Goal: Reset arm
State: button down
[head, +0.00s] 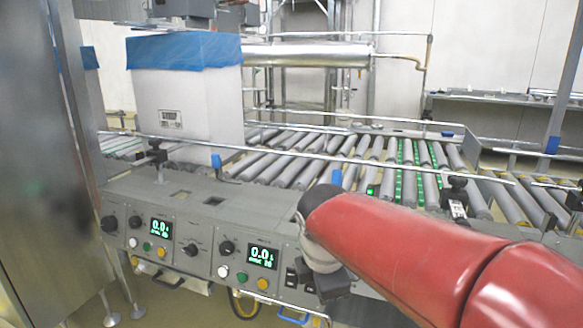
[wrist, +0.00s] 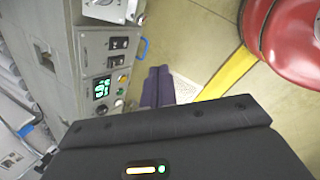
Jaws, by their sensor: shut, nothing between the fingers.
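My arm reaches in from the lower right of the head view, with a red sleeve (head: 400,245). My gripper (head: 333,287) hangs at its end, in front of the right part of the grey control panel (head: 190,205); the head view shows it only in part. In the wrist view my gripper (wrist: 158,86) shows as two dark fingers lying side by side, shut and empty, above the floor. The panel (wrist: 105,45) stands to their left there, apart from them.
A white box (head: 190,100) with a blue liner over its top stands on the roller conveyor (head: 300,160) behind the panel. A metal rail (head: 330,157) runs along the conveyor. A steel cabinet (head: 35,150) stands at the left. Yellow floor tape (wrist: 228,75) crosses open floor.

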jog(key=s+d+f+m, duration=0.1)
jog(key=s+d+m, duration=0.4)
jog(key=m, duration=0.5)
jog(key=s+d+f+m+t, duration=0.1)
jog(key=s+d+f+m, duration=0.1)
jog(key=s+d+m, duration=0.3)
jog(key=s+m, duration=0.4)
jog(key=m, duration=0.1)
jog(key=shift+s+f+m+t+y, duration=0.2)
jog(key=shift+s+m+t+y, duration=0.1)
jog(key=shift+s+m, duration=0.1)
jog(key=c, duration=2.1)
grip_release()
